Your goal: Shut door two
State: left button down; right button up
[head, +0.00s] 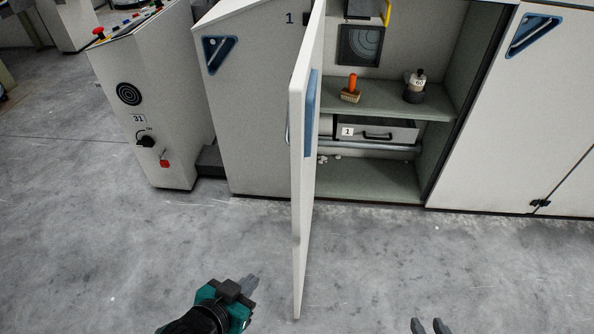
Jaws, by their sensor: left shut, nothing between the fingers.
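A cabinet door (301,190) stands wide open, swung out toward me and seen almost edge-on. It is pale with a blue strip (312,112) on its right-hand face; no number shows on it. To its right is the open compartment (370,180). My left gripper (250,285) is shut and empty, to the left of the door's near lower end and apart from it in the picture. My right gripper (430,325) shows only its fingertips at the bottom edge, right of the door. They are apart with nothing between them.
A brush with an orange handle (352,84) and a dark-and-white bottle (415,86) stand on the shelf. Below is a drawer (376,131) labelled 1. A closed panel (515,120) is at right; a control console (150,100) labelled 31 is at left. The foreground floor is clear.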

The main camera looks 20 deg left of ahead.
aim_at(304, 89)
jog(key=i+j+z, duration=0.1)
jog(key=j, duration=0.3)
jog(key=i+j+z, duration=0.1)
jog(key=j, duration=0.3)
jog(key=i+j+z, duration=0.1)
jog(key=j, duration=0.3)
jog(key=i, duration=0.1)
